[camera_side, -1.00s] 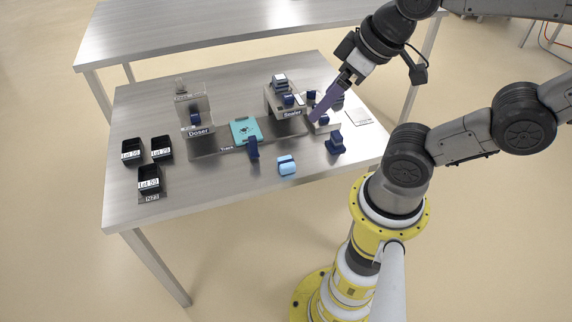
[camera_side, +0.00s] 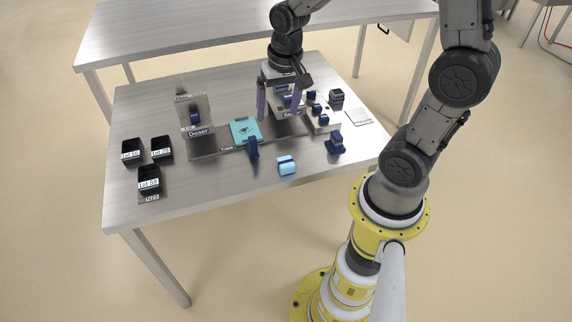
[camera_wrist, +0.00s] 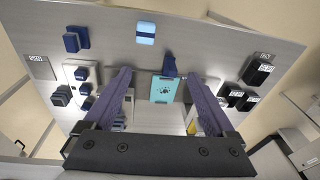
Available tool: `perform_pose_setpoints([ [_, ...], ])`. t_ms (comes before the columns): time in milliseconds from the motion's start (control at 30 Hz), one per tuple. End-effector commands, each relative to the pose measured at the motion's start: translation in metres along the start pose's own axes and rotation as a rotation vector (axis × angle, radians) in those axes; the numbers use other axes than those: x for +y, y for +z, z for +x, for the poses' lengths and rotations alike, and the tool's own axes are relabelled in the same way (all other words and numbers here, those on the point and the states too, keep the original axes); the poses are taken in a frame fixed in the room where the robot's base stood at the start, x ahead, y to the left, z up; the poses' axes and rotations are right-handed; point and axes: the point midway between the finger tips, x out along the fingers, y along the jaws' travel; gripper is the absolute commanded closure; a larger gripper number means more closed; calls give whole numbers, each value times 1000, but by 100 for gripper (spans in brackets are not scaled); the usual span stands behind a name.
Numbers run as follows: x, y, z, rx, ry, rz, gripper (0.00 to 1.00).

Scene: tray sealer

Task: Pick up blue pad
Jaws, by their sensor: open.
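The light blue pad (camera_side: 287,165) lies on the metal table near its front edge. It shows at the top of the wrist view as a small light blue block (camera_wrist: 146,32). My gripper (camera_side: 278,118) is open, with two purple fingers pointing down in front of the sealer, behind the pad. In the wrist view my gripper (camera_wrist: 158,73) has its fingers apart with nothing held between them. The pad lies beyond the fingertips, apart from them.
A teal tray (camera_side: 245,131) with a dark blue handle (camera_side: 253,149) sits between the pad and the doser (camera_side: 197,115). A dark blue block (camera_side: 335,144) stands right of the pad. Black lot bins (camera_side: 149,179) stand at left. Bare table surrounds the pad.

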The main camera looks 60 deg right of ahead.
Motion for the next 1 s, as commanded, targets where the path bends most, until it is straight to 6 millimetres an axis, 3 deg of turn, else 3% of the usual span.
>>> perform_pose_setpoints([
  [33, 7, -1, 17, -41, 26, 21, 10],
  [100, 14, 0, 32, -82, 51, 38, 10],
  [367, 26, 6, 61, -130, 78, 64, 10],
  [633, 30, 13, 110, -130, 78, 62, 10],
  [1000, 32, 15, 142, -128, 77, 62, 10],
])
